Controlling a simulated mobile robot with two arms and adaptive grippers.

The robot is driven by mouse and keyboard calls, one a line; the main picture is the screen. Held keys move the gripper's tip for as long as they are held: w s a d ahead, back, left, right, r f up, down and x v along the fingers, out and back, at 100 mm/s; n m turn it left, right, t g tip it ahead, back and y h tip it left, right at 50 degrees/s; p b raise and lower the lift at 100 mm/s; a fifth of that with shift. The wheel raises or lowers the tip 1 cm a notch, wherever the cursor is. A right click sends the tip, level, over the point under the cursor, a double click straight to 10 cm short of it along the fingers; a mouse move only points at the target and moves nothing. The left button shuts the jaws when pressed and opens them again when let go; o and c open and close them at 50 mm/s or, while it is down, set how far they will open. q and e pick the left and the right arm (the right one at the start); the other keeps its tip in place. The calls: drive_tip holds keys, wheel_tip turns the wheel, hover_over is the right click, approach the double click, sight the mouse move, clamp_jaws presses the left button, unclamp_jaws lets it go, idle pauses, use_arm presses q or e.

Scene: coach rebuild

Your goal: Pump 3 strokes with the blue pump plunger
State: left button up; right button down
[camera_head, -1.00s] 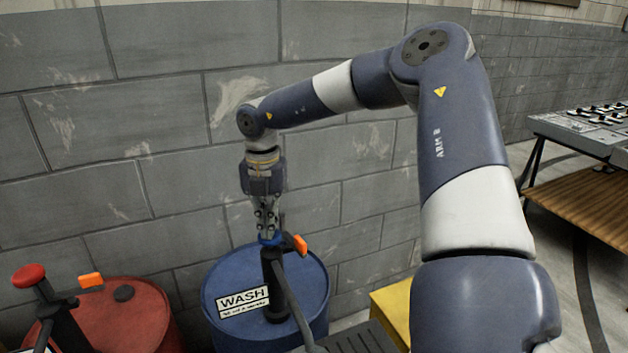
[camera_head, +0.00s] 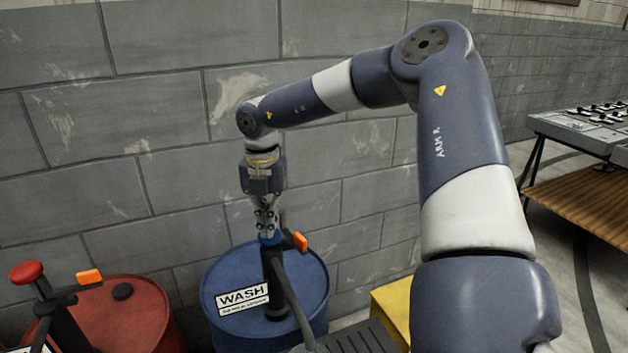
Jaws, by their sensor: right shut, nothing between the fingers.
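The blue pump plunger (camera_head: 269,241) sits on top of the black pump on the blue drum (camera_head: 308,285) labelled WASH. My left gripper is not in view.
A red drum (camera_head: 135,320) with a red-knobbed pump (camera_head: 27,272) stands at the left. A yellow box (camera_head: 392,305) is right of the blue drum. A grey block wall stands close behind. A table with equipment (camera_head: 590,130) is at the far right.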

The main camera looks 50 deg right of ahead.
drive_tip(key=shift+r+p, duration=1.7)
drive_tip(key=shift+r, duration=1.8)
drive_tip(key=shift+f, duration=0.15)
drive_tip(key=shift+s+f+b, duration=0.1)
drive_tip(key=shift+f+b, duration=2.85)
drive_tip(key=shift+f, duration=0.3)
drive_tip(key=shift+f+b, duration=0.5)
drive_tip(key=shift+f, duration=0.05)
drive_tip(key=shift+r, duration=0.1)
